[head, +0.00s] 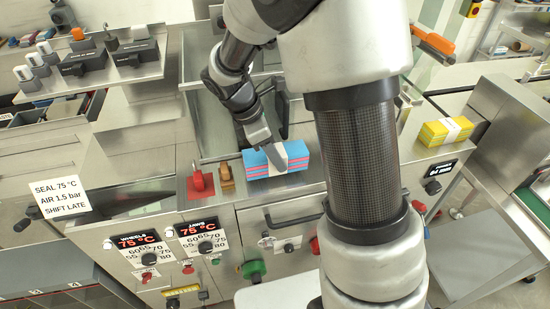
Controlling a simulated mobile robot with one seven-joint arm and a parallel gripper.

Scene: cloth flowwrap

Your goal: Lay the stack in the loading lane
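A stack of folded cloths (296,159) in blue and pink layers lies on the steel ledge at the front of the machine. A pale band or fingertip shows across its top middle; I cannot tell which. My gripper (265,143) points down at the stack from behind, its tip over or touching the stack's top. The gap between its fingers is hidden, so I cannot tell if it holds the stack. I cannot clearly pick out the loading lane; a steel channel (205,135) runs behind the ledge, partly hidden by my arm.
A red block (200,183) and a brown-orange one (226,177) stand just left of the stack. A yellow banded stack (446,131) sits on the right. Knobs and two 75 °C displays (203,228) line the front panel. My arm hides the middle right.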

